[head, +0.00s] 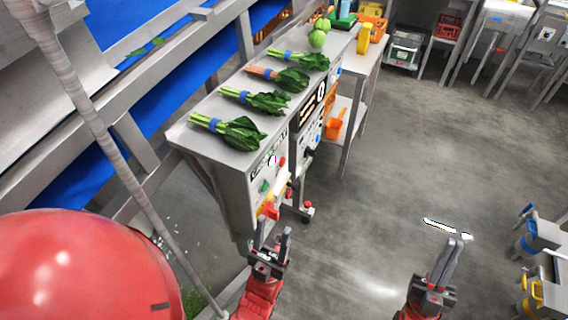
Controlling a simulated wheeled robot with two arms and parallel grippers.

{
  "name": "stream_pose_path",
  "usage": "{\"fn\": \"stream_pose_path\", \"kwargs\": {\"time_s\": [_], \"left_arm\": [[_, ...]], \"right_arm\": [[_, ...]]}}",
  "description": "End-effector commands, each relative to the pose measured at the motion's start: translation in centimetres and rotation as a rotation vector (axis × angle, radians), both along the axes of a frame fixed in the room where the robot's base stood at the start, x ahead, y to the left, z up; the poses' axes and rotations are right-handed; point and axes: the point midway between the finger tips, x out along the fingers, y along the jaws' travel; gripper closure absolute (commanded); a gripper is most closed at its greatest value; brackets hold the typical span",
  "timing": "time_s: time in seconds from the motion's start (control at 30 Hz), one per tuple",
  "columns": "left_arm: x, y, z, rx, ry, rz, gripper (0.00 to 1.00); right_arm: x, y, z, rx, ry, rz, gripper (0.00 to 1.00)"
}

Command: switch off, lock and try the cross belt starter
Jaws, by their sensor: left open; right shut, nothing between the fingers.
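I cannot tell the handle's position. My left gripper (275,231) is open and empty, with its fingertips just below the handle in the picture; I cannot tell whether they touch. My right gripper (456,246) is shut and empty over the open floor at the right. I cannot make out a lock.
Several banded bunches of greens (266,101) lie on the bench top (236,83). A second panel with a dark display (307,110) is farther along the bench. Blue and yellow-handled items (532,240) stand at the right edge. The middle floor is clear.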

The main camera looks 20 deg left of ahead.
Motion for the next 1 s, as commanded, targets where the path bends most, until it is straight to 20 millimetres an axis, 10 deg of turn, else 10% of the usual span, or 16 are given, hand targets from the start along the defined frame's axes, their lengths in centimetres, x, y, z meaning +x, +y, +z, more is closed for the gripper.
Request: {"fn": "stream_pose_path", "kwargs": {"time_s": [0.2,0.33,0.6,1.0], "left_arm": [[0.0,0.0,-2.0,0.0,0.0,0.0,0.5],[0.0,0.0,-2.8,0.0,0.0,0.0,0.5],[0.0,0.0,-3.8,0.0,0.0,0.0,0.5],[0.0,0.0,-3.8,0.0,0.0,0.0,0.5]], "right_arm": [[10.7,7.3,-0.8,-0.212,0.349,-0.011,1.0],[13.9,14.1,-2.7,-0.433,0.524,0.019,1.0],[13.2,24.2,-7.4,-0.852,0.687,0.082,1.0],[12.5,25.8,-8.6,-0.946,0.707,0.091,1.0]]}}
